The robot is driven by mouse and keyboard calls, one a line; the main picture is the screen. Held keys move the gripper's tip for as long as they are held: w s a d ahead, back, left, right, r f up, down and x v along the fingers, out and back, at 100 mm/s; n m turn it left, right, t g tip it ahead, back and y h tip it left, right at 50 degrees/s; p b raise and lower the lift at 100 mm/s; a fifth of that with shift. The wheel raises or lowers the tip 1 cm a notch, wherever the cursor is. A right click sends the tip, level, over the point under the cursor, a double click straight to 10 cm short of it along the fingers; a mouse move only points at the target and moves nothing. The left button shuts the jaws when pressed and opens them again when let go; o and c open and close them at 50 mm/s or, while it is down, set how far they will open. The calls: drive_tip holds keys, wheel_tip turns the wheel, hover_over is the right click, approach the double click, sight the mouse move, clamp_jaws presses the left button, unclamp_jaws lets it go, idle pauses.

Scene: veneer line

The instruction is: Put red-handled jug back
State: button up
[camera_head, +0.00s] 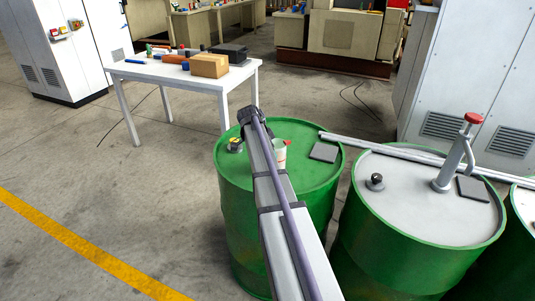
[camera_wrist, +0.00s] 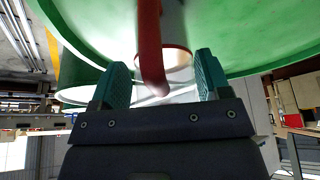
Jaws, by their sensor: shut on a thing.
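The red-handled jug (camera_head: 279,155) is a small white vessel with a red part at its upper right. In the head view it shows just right of my arm, over the green top of the left drum (camera_head: 310,180); I cannot tell whether its base touches the drum. In the wrist view its red handle (camera_wrist: 151,50) runs down between the teal fingers of my gripper (camera_wrist: 160,76), with the pale body and rim behind. My gripper is shut on the jug. My arm hides the gripper in the head view.
A small dark-topped item (camera_head: 236,145) and a grey square pad (camera_head: 324,152) lie on the left drum. The middle drum (camera_head: 410,215) carries a red-topped pump (camera_head: 455,160). A white table (camera_head: 150,71) with a cardboard box (camera_head: 209,65) and several tools stands behind. Floor at left is clear.

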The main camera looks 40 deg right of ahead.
drive_tip(key=o, duration=1.3)
drive_tip(key=shift+c, duration=0.2)
drive_tip(key=shift+a+r+p, duration=0.1)
drive_tip(key=shift+r+p, duration=0.3)
drive_tip(key=shift+p, duration=0.1)
drive_tip(key=p+v, duration=1.1)
drive_tip(key=v, duration=0.1)
drive_tip(key=s+a+f+n+y+b, duration=0.1)
drive_tip(key=s+a+n, duration=0.6)
drive_tip(key=a, duration=0.3)
drive_tip(key=s+a+f+n+y+b, duration=0.1)
drive_tip(key=s+a+f+n+y, duration=0.1)
drive_tip(key=s+a+n, duration=0.5)
drive_tip(key=s+a+f+n+t+y+b, duration=0.1)
drive_tip(key=s+a+n, duration=0.6)
drive_tip(key=a, duration=0.7)
drive_tip(key=shift+s+a+f, duration=0.25)
drive_tip(key=shift+s+f, duration=0.05)
drive_tip(key=shift+f, duration=0.05)
